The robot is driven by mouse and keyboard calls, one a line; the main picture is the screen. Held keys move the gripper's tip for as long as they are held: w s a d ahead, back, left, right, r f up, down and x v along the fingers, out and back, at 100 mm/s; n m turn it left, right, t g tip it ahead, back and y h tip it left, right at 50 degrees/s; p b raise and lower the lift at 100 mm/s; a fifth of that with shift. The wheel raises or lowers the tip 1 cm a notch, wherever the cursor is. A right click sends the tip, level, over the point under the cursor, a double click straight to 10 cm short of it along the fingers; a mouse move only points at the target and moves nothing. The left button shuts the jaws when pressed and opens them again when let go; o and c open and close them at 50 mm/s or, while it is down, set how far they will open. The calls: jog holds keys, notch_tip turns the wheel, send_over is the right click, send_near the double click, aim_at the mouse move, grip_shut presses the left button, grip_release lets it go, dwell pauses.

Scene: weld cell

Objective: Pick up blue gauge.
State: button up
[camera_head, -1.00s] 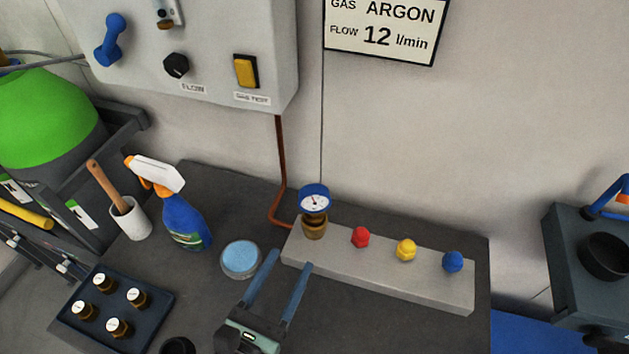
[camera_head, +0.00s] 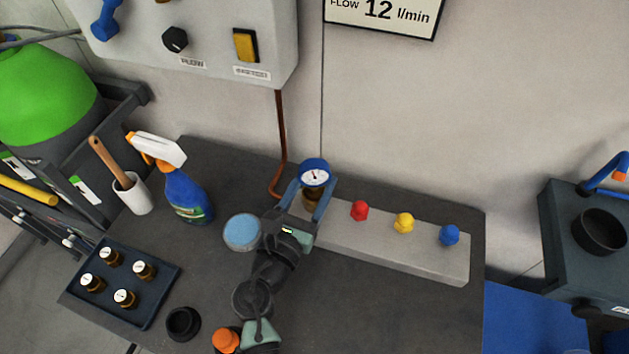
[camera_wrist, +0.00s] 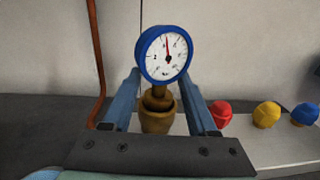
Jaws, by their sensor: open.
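The blue gauge (camera_head: 315,173) has a round white dial with a blue rim and stands upright on a brass fitting at the left end of the grey manifold block (camera_head: 385,246). In the wrist view the gauge (camera_wrist: 164,54) faces me, with its brass stem and socket (camera_wrist: 158,112) below the dial. My gripper (camera_head: 309,188) is open, and its blue fingers lie on either side of the gauge's lower part. In the wrist view the fingers (camera_wrist: 164,92) flank the stem with gaps on both sides. The gripper's bar hides the socket's base.
Red (camera_head: 360,211), yellow (camera_head: 404,223) and blue (camera_head: 450,235) knobs stand on the block to the right. A copper pipe (camera_head: 281,140) rises behind left. A spray bottle (camera_head: 187,196), a blue-topped tin (camera_head: 242,232) and a bottle tray (camera_head: 159,306) stand to the left.

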jog(key=shift+w+d, duration=0.1)
jog(key=shift+w, duration=0.1)
grip_shut()
jog(key=shift+r, duration=0.15)
dwell(1.2)
